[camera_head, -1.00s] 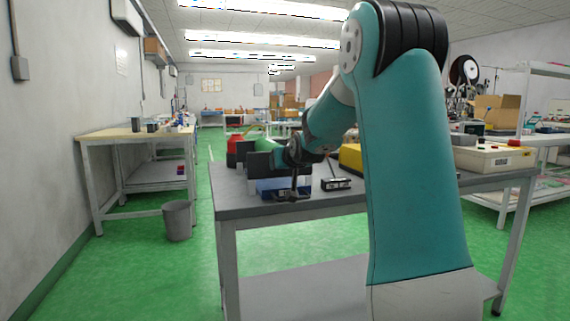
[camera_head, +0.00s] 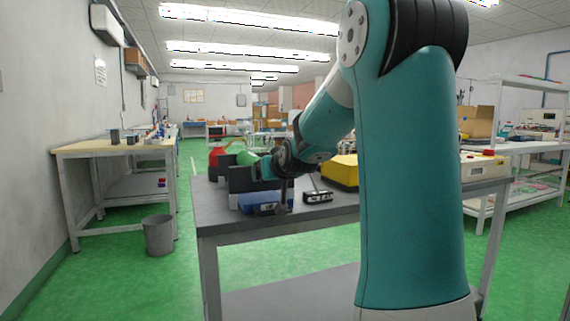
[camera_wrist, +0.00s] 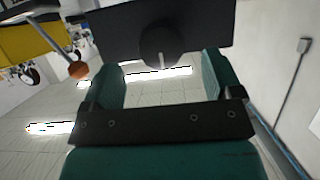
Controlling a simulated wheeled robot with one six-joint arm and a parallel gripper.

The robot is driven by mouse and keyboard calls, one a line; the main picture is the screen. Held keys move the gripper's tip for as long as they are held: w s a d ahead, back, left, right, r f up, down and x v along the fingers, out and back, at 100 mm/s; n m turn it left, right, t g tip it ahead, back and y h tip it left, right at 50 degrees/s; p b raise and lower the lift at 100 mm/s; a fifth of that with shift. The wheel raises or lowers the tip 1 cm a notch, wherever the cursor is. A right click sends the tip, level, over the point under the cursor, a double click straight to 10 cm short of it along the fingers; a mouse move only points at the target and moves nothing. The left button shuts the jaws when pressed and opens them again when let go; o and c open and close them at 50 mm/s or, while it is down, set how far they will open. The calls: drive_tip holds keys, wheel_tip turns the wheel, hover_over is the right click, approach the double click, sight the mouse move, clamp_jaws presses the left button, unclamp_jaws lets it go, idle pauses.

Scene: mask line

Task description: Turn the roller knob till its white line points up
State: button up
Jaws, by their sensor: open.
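In the wrist view the roller knob (camera_wrist: 161,44) is a dark round knob on a black panel (camera_wrist: 110,32). Its short white line sits on the lower part of the knob and runs nearly vertical in the picture, towards the side where the ceiling lights show. My gripper (camera_wrist: 161,64) is open, with one teal finger on each side of the knob and a gap to both. I cannot tell how deep the fingers reach along it. In the head view my gripper (camera_head: 264,166) is beside the dark panel (camera_head: 240,180); the knob's face cannot be made out there.
The grey table (camera_head: 222,217) carries a blue box (camera_head: 262,203), a small black-and-white device (camera_head: 318,196) and a yellow case (camera_head: 344,170). In the wrist view an orange-red ball-ended lever (camera_wrist: 78,70) is left of my left finger. A bin (camera_head: 158,236) stands on the floor.

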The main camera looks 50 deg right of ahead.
drive_tip(key=p+v, duration=0.1)
drive_tip(key=v, duration=1)
drive_tip(key=shift+s+a, duration=0.2)
drive_tip(key=shift+s, duration=0.1)
